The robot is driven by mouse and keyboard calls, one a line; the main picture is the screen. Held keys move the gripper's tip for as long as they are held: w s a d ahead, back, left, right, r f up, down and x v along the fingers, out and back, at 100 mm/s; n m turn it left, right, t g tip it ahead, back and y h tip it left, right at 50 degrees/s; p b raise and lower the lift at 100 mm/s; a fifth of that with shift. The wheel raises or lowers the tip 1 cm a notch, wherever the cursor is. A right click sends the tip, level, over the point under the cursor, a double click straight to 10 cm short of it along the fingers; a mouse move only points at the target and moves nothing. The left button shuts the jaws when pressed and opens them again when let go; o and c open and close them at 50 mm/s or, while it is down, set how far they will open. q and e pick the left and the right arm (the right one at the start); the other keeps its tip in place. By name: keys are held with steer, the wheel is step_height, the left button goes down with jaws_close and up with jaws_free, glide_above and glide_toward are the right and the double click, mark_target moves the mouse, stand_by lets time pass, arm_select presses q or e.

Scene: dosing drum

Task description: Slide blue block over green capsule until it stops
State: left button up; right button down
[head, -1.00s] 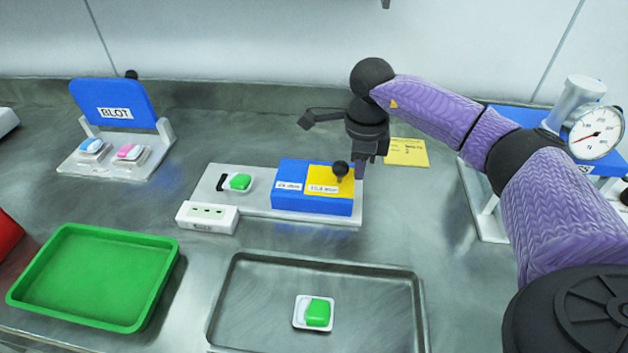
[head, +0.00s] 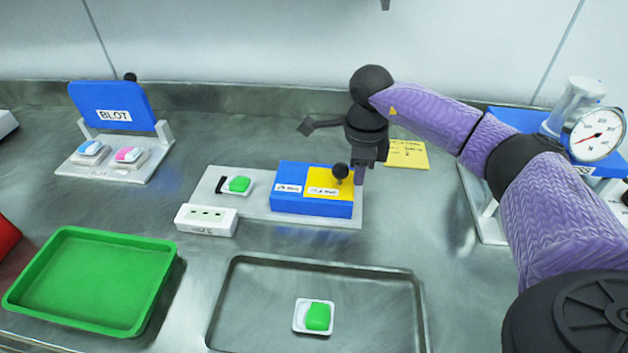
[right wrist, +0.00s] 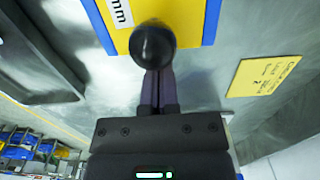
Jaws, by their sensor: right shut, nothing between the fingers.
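The blue block (head: 286,202) with a yellow top plate sits on the right part of a pale base plate (head: 259,211). A dark round knob (head: 340,171) stands on its yellow top. The green capsule (head: 239,184) lies on a white piece at the left part of the same base, apart from the block. My right gripper (head: 359,175) is shut at the block's right end, beside the knob. In the right wrist view the closed fingers (right wrist: 158,90) point at the block's yellow side, just below the knob (right wrist: 152,46); whether they touch is unclear. My left gripper is not in view.
A white box with small windows (head: 207,220) stands in front of the base. A metal tray (head: 240,300) with another green capsule (head: 318,316) lies in front. A green tray (head: 95,280), a BLOT stand (head: 113,105) and a dial gauge (head: 596,134) stand around. A yellow note (head: 406,154) lies behind.

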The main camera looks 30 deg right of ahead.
mark_target(339, 164)
steer(key=shift+w+a, duration=0.1)
steer(key=shift+a, duration=0.05)
steer(key=shift+w+a, duration=0.65)
steer(key=shift+a, duration=0.1)
steer(key=shift+w+a, duration=0.45)
steer(key=shift+a, duration=0.1)
steer(key=shift+w+a, duration=0.4)
steer(key=shift+a, duration=0.05)
steer(key=shift+w+a+b, duration=0.55)
steer(key=shift+w+a, duration=0.15)
steer(key=shift+a, duration=0.15)
steer(key=shift+w+a+f+b, duration=0.1)
steer(key=shift+w+a+b, duration=0.45)
steer(key=shift+w+a, duration=0.8)
steer(key=shift+a, duration=0.2)
steer(key=shift+w+a+b, duration=0.55)
steer(key=shift+a+b, duration=0.15)
steer(key=shift+b, duration=0.05)
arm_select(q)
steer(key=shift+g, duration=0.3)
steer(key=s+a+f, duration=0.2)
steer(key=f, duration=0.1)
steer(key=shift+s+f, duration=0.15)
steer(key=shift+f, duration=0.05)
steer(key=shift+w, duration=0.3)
arm_select(e)
steer(key=shift+d, duration=0.1)
